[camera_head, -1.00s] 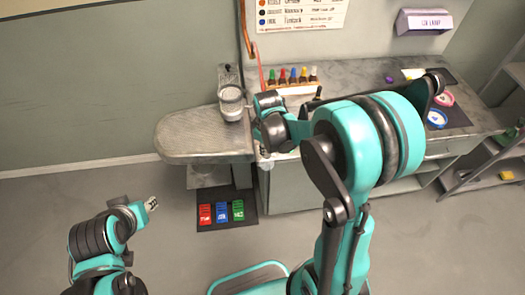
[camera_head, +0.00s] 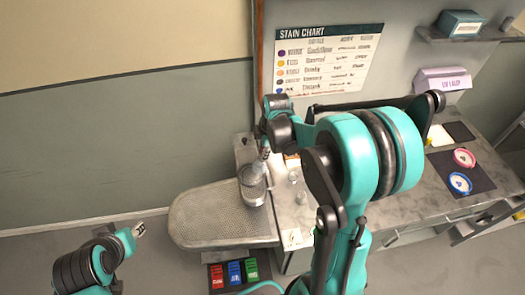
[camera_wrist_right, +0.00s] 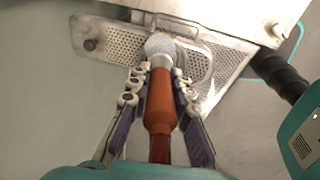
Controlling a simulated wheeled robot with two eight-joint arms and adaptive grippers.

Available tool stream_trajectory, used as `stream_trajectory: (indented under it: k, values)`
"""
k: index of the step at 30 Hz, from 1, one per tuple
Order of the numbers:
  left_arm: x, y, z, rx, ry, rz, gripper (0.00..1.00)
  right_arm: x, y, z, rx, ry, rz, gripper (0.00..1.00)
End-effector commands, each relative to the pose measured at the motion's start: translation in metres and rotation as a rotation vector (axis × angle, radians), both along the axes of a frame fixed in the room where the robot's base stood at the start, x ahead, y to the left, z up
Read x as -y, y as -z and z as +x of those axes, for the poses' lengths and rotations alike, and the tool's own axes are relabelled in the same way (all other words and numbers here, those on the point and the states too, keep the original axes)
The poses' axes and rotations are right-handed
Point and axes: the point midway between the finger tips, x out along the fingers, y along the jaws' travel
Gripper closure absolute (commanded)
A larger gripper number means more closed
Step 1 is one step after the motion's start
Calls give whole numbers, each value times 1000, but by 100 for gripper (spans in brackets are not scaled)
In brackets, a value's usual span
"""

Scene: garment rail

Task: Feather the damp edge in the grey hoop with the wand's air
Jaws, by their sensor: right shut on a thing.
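My right gripper (camera_head: 264,152) is over the board's right end, near the grey hoop (camera_head: 253,186). In the right wrist view, the right gripper (camera_wrist_right: 160,82) is shut on an orange-red wand (camera_wrist_right: 160,100) with a pale rounded tip. The tip points at the perforated board. The hoop's rounded rim shows beside the tip (camera_wrist_right: 208,65), partly hidden by it; I cannot tell whether they touch. The damp edge cannot be made out. My left gripper (camera_head: 140,229) is low at the left, away from the board; its jaws are too small to read.
The grey perforated board (camera_head: 205,215) juts left from the worktop (camera_head: 400,195). Red, blue and green blocks (camera_head: 235,273) lie below it. Pink and blue round items (camera_head: 460,183) sit on a dark mat at the right. A stain chart (camera_head: 325,65) hangs on the wall.

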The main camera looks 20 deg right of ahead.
Motion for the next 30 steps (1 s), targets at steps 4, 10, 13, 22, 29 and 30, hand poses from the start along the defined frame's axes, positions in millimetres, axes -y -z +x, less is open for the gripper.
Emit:
stream_trajectory:
  k: [4,10,13,22,29,30]
  values:
    - [0,6,0,0,0,0,64,0,8,0,0,0,0,100]
    - [0,21,0,0,0,0,64,0,28,0,0,1,0,100]
    - [0,29,0,0,0,0,64,0,39,0,0,1,0,100]
    - [0,43,0,0,0,0,64,0,59,0,0,1,0,100]
    - [0,42,0,0,0,0,64,0,59,0,0,1,0,100]
    - [0,42,0,0,0,0,64,0,59,0,0,1,0,100]
